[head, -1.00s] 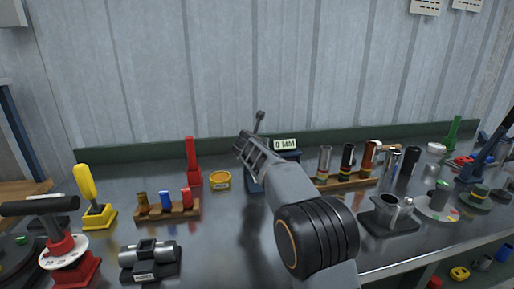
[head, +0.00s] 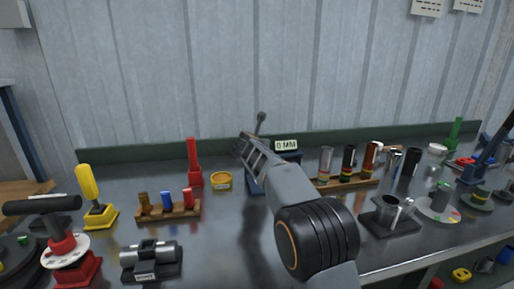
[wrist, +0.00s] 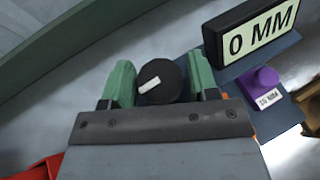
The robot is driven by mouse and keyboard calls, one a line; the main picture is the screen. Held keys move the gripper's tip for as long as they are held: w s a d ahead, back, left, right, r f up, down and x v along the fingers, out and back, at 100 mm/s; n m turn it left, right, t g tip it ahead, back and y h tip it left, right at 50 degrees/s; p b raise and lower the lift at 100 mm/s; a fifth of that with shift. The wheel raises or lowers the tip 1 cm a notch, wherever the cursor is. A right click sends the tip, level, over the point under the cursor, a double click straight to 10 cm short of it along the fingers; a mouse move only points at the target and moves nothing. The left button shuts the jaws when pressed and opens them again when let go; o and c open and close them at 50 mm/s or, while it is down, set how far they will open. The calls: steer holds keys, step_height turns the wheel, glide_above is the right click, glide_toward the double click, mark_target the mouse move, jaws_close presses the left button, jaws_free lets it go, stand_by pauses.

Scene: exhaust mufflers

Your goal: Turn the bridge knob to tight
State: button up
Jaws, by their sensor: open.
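A round black knob (wrist: 160,80) with a white pointer bar shows in the wrist view; I take it for the bridge knob. The pointer lies nearly level in the picture, slightly tilted. My gripper (wrist: 161,82) is open, with one green finger on each side of the knob. A gap shows at the right finger; I cannot tell whether the left finger touches. In the head view my gripper (head: 248,146) is over the blue device (head: 255,186), and the arm hides the knob. The device's display (head: 286,146) reads 0 MM; it also shows in the wrist view (wrist: 262,33).
A wooden rack of tubes (head: 345,182) stands to the right of my arm. A red post (head: 194,165) and a yellow ring (head: 221,181) stand left. Bare bench lies in front.

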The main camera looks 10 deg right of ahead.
steer(key=v, duration=1.4)
steer(key=shift+p, duration=0.3)
steer(key=shift+w+a, duration=0.1)
